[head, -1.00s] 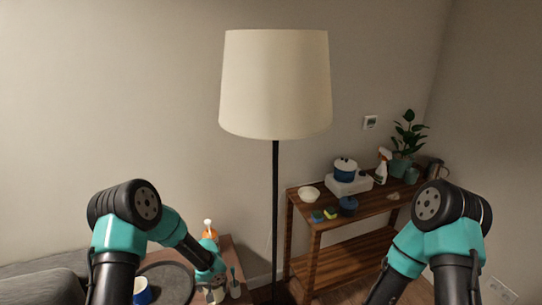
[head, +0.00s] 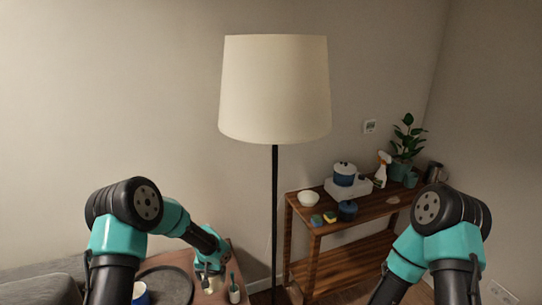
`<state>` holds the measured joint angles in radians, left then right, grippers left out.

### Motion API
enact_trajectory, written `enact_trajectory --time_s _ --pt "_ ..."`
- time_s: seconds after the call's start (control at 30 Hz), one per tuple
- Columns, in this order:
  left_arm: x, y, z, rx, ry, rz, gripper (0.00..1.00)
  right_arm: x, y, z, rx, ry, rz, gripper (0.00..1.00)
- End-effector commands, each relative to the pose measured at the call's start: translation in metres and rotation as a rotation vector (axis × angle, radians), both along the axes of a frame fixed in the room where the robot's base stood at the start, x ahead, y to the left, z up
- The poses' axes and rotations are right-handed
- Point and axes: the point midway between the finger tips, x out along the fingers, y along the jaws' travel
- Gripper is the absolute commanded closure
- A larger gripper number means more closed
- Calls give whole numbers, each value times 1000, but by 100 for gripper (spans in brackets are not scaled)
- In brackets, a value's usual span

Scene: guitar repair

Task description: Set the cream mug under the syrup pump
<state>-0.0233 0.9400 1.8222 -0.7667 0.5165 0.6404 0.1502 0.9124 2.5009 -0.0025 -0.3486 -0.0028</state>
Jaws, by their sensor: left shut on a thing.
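My left gripper (head: 209,270) is over the small brown table at the lower left, partly hidden by its own wrist. It is shut on a small cream thing that looks like the cream mug (head: 211,285), of which only a little shows below the fingers. The syrup pump bottle is not visible now; my left arm covers the place where an orange bottle with a white pump top stood in the earlier view. I cannot tell how far the mug is from it. Of my right arm only upper links show; its gripper is out of view.
On the brown table (head: 236,260) are a dark round tray (head: 172,284), a blue-and-white cup (head: 140,293) and a pale holder (head: 235,294) with a dark teal stick, close right of the gripper. A floor lamp (head: 275,90) stands behind. A wooden shelf (head: 335,260) is at right.

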Motion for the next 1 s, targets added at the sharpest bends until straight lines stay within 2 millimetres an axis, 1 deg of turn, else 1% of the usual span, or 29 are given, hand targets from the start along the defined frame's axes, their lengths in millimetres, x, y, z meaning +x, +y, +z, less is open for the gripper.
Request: enact_trajectory --time_s 0.03,0.17,0.2,0.33,0.43,0.5,0.6,1.0 --pt "7 1 12 -1 -7 -12 54 0 0 0 0 0 0 57" --pt "22 1 43 -1 -8 -62 54 0 0 0 0 0 0 57" --pt "27 1 55 -1 -10 -82 54 0 0 0 0 0 0 57" --pt "38 -4 92 -1 -8 -149 54 0 0 0 0 0 0 57" --pt "42 -8 112 -1 -5 -191 54 0 0 0 0 0 0 57" --pt "44 -10 119 0 -3 -209 54 0 0 0 0 0 0 57" --pt "44 -11 123 0 -2 -219 54 0 0 0 0 0 0 57" --pt "44 -11 123 0 -1 -219 54 0 0 0 0 0 0 57"
